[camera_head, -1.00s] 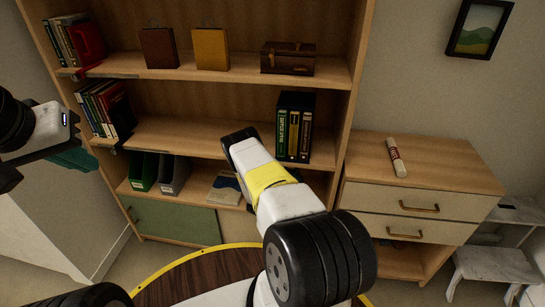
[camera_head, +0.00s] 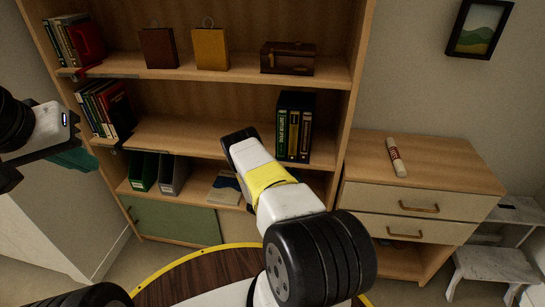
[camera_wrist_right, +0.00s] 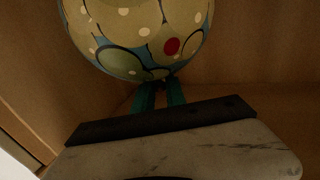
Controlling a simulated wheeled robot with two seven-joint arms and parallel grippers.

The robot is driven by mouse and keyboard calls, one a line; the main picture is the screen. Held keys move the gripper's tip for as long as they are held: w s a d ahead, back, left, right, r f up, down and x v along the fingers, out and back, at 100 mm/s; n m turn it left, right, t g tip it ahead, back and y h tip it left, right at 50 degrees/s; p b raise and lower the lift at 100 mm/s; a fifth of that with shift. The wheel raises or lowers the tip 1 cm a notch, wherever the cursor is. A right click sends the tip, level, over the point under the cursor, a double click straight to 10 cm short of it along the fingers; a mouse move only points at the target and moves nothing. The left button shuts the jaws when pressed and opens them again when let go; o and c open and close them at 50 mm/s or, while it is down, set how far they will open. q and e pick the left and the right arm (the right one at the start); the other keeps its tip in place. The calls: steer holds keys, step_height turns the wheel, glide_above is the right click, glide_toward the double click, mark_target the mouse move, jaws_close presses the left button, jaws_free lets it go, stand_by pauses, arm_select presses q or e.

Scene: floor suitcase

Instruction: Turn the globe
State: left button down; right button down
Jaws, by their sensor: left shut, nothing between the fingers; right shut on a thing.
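The globe (camera_wrist_right: 140,35) shows in the right wrist view, at the top and cut off by the picture's edge. It is a rounded ball with yellowish patches, blue areas, white dots and a red spot. My right gripper (camera_wrist_right: 159,94) has its teal fingers at the globe's lower edge, shut on it; the exact contact is partly hidden. In the head view my right arm covers the globe and the right fingers. My left gripper (camera_head: 78,159) is at the left of the head view, shut and empty, away from the globe.
A wooden bookcase (camera_head: 190,135) holds books (camera_head: 294,128), boxes, a small brown case (camera_head: 288,58) and file holders (camera_head: 174,173). A drawer cabinet (camera_head: 430,165) with a rolled item (camera_head: 396,157) stands right. A round dark wood surface with a yellow rim (camera_head: 190,258) lies in front.

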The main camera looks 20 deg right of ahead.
stand_by(0.9)
steer(key=n+t+y, duration=0.3)
steer(key=shift+s+f+t+y, duration=0.1)
steer(key=shift+t+y, duration=0.3)
steer(key=shift+n+t+y, duration=0.7)
steer(key=shift+n+y, duration=0.45)
steer(key=shift+y, duration=0.4)
steer(key=shift+n+t+y, duration=0.7)
steer(key=shift+n+y, duration=0.45)
steer(key=shift+y, duration=0.4)
steer(key=c, duration=1.4)
jaws_free()
steer(key=shift+v, duration=3.8)
